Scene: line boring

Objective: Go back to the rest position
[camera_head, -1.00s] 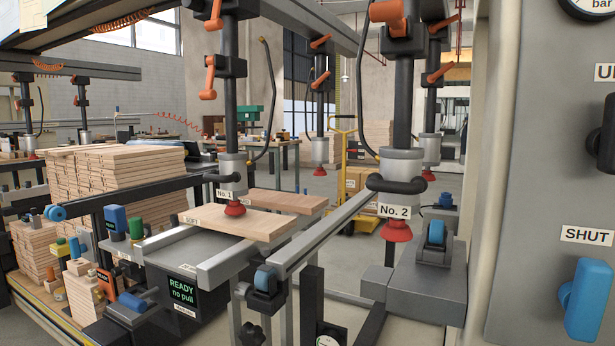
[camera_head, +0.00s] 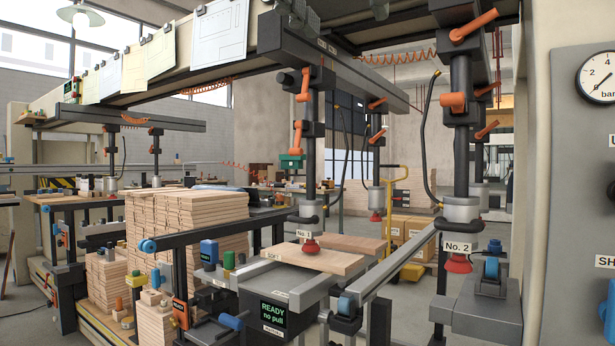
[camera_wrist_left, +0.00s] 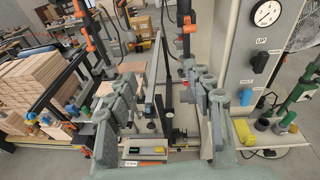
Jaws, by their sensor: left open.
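My left gripper (camera_wrist_left: 160,88) shows in the left wrist view, its two grey fingers spread wide apart with nothing between them. It is in front of the machine, with the gauge panel (camera_wrist_left: 255,50) at the upper right and the stacked boards (camera_wrist_left: 32,78) at the far left. Neither gripper can be made out in the head view. There, suction cup No. 1 (camera_head: 310,246) is over a light wooden board (camera_head: 335,261) on the bed, and suction cup No. 2 (camera_head: 458,264) hangs to its right.
A tall stack of boards (camera_head: 180,235) stands left of the bed. A dark display (camera_head: 273,314) reads "READY no pull". A grey panel with a pressure gauge (camera_head: 600,78) and a blue handle (camera_head: 608,312) closes off the right side. Paper sheets (camera_head: 220,40) hang on the overhead beam.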

